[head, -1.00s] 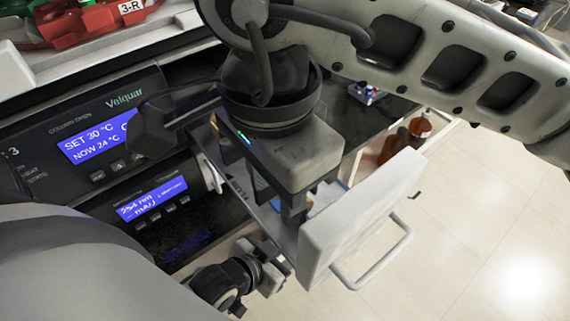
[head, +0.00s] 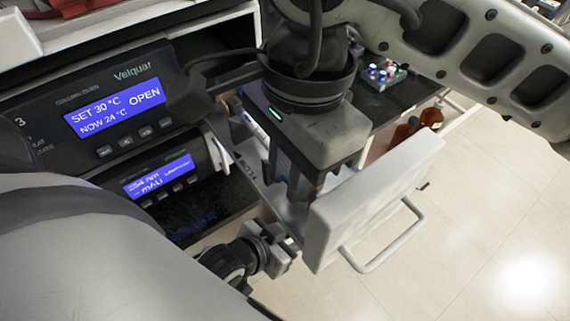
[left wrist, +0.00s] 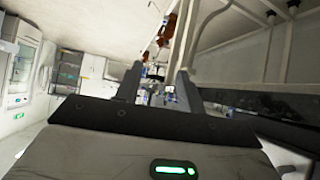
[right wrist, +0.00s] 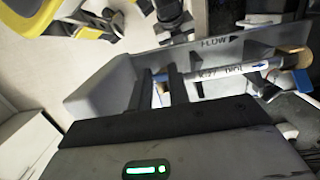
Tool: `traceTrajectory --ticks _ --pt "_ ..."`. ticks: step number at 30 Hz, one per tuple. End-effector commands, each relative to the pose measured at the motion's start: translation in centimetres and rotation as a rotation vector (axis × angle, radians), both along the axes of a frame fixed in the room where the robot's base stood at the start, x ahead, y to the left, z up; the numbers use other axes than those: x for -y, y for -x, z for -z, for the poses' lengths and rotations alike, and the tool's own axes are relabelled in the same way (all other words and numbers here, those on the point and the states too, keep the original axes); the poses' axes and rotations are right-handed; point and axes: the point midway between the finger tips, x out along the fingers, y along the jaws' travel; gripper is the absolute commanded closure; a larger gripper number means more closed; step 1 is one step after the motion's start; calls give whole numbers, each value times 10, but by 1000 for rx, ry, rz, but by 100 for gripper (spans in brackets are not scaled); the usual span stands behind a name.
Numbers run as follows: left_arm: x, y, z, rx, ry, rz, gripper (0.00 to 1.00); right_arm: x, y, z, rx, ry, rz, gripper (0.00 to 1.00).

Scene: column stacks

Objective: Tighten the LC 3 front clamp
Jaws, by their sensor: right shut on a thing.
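The column oven (head: 70,145) has a blue screen (head: 115,105) reading SET 30 °C, NOW 24 °C, OPEN. An open drawer with a thick pale front (head: 365,205) sticks out from the stack. My right gripper (head: 297,200) reaches down into it, just behind that front. A second tan knob (right wrist: 296,58) shows at the far end. My left gripper (head: 275,252) is low beside the drawer, open and empty.
A lower blue screen (head: 160,177) sits under the oven panel. Brown bottles (head: 425,125) and a tray of small vials (head: 383,72) stand behind the drawer. The drawer's handle (head: 385,245) juts out in front. Clear floor (head: 490,220) lies to the right.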

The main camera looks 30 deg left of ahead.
Motion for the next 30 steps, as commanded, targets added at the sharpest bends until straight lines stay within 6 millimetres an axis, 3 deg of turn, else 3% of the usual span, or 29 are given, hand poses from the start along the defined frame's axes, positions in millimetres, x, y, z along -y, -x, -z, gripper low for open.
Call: traceTrajectory --ticks 1,9,20,21,23,30 --pt "2 1 13 2 6 5 61 2 -6 8 -55 -27 10 100" --pt "11 -2 18 29 45 12 61 8 -20 -1 -325 -138 4 100" --pt "11 -3 14 34 53 9 61 9 -21 -7 -356 -151 0 100" --pt "11 -3 14 34 53 9 61 9 -21 -7 -356 -151 0 74" --pt "11 -3 14 34 53 9 61 9 -21 -7 -356 -151 0 60" --pt "11 -3 14 34 52 8 61 9 -21 -7 -356 -150 1 60"
